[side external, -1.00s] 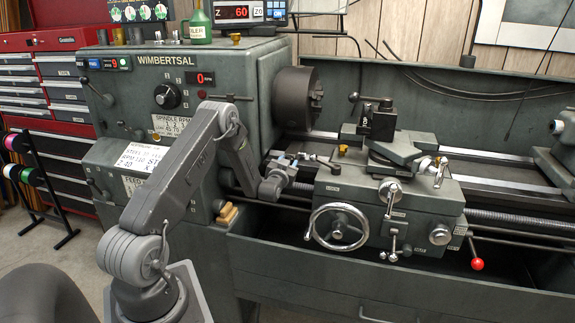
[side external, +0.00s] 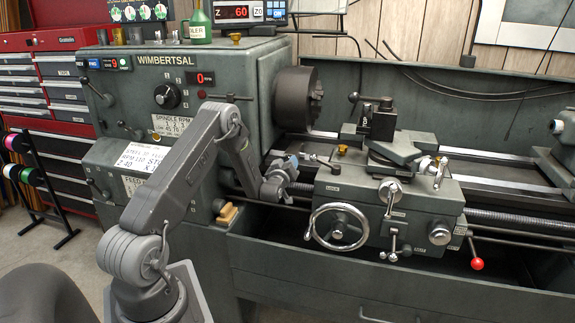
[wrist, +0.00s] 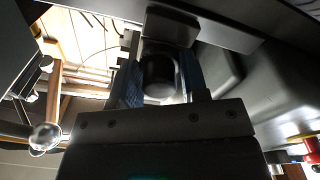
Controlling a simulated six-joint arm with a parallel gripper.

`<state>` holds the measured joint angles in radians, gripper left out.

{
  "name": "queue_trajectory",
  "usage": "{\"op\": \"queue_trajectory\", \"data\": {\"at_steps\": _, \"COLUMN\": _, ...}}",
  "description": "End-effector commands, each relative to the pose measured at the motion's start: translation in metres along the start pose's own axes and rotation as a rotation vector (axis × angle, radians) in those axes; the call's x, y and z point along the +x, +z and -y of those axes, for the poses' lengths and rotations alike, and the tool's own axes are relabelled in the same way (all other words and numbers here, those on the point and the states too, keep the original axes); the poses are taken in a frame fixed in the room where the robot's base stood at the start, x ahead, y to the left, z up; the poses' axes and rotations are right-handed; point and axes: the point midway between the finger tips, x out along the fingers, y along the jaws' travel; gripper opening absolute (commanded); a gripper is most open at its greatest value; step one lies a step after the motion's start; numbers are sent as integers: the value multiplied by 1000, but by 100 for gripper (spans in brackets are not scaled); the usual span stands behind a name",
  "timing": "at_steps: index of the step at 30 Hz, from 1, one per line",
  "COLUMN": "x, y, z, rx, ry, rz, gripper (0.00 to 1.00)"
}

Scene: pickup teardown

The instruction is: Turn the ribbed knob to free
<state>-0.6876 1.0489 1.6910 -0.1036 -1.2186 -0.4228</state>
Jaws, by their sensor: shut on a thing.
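The ribbed knob (wrist: 159,74) is a dark, round-ended piece between the two jaw pads in the wrist view. Its ribs are too dark to make out. My gripper (wrist: 160,88) is shut on it, with one blue-lined finger on each side. In the side view my gripper (side external: 298,162) is at the left side of the lathe carriage (side external: 375,190), below the chuck. The knob cannot be told apart there. Whether it is loose in its seat cannot be seen.
The chuck (side external: 297,97) is above my gripper. The handwheel (side external: 338,227) is close below and right. A red-ended lever (side external: 477,264) is farther right. In the wrist view, a shiny ball end (wrist: 45,137) is at left and dark machine surfaces crowd the right.

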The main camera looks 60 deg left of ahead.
Motion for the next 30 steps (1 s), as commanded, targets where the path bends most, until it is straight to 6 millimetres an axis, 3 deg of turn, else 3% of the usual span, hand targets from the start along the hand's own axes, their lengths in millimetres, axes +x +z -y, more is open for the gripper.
{"op": "queue_trajectory", "data": {"at_steps": 16, "x": 0, "y": 0, "z": -1, "rx": -25, "ry": 1, "rz": -1, "gripper": 17}}
{"op": "queue_trajectory", "data": {"at_steps": 17, "x": 0, "y": 0, "z": -1, "rx": -25, "ry": 1, "rz": -1, "gripper": 43}}
{"op": "queue_trajectory", "data": {"at_steps": 21, "x": 0, "y": 0, "z": -1, "rx": -24, "ry": 1, "rz": -1, "gripper": 56}}
{"op": "queue_trajectory", "data": {"at_steps": 30, "x": -2, "y": 0, "z": 0, "rx": -23, "ry": 0, "rz": -1, "gripper": 57}}
